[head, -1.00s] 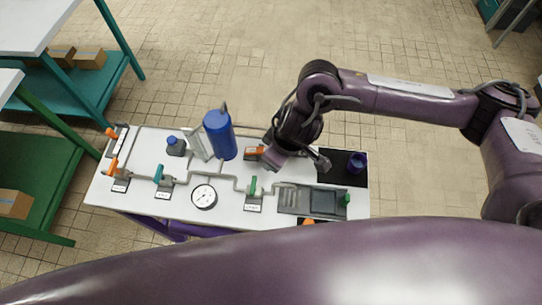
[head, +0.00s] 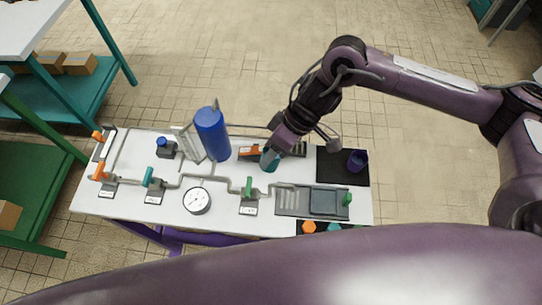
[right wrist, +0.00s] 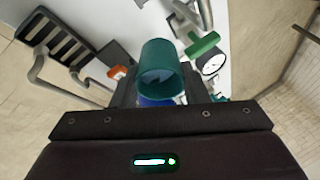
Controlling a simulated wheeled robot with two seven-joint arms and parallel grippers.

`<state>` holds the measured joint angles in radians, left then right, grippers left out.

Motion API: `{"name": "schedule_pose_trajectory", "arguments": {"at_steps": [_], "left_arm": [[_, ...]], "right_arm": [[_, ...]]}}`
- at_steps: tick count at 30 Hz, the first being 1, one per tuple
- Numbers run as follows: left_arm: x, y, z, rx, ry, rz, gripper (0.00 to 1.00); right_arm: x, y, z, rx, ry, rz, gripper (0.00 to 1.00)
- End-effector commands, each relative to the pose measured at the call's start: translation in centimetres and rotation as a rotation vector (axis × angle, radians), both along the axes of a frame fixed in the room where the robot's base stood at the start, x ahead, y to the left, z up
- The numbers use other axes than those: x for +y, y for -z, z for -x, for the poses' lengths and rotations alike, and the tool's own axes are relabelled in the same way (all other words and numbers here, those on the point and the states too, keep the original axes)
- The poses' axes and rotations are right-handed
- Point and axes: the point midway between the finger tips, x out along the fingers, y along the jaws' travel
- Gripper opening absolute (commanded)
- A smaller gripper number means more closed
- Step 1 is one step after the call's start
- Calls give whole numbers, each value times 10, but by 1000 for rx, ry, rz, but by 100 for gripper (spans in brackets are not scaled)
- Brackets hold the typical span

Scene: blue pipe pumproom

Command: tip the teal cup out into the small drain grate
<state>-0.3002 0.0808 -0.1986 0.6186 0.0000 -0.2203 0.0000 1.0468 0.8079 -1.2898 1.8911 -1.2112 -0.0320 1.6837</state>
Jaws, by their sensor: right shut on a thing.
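The teal cup (head: 269,159) is between the fingers of my right gripper (head: 275,151), over the back part of the white bench top. In the right wrist view the teal cup (right wrist: 160,68) sits between the two dark fingers, with its open mouth partly visible; its contents are not clear. A small slatted grate (head: 299,149) lies just right of the cup, partly hidden by the gripper. It also shows in the right wrist view (right wrist: 55,45), at upper left, apart from the cup. My left gripper is not in view.
A tall blue cylinder (head: 212,135) stands left of the cup. An orange-handled item (head: 249,152) is close beside it. A purple cup (head: 357,160) stands on a black mat (head: 331,167) at right. Pipes, valves, a gauge (head: 197,200) and a slotted grey panel (head: 288,201) occupy the front.

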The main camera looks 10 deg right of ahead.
Motion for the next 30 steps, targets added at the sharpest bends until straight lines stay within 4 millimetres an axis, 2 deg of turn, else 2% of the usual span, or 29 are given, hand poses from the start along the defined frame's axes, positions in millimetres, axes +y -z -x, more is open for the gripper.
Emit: {"name": "schedule_pose_trajectory", "arguments": {"at_steps": [1,30], "left_arm": [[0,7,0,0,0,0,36],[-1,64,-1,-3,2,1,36]], "right_arm": [[-2,3,-2,17,4,-17,18],[-30,6,-29,263,3,-272,18]]}}
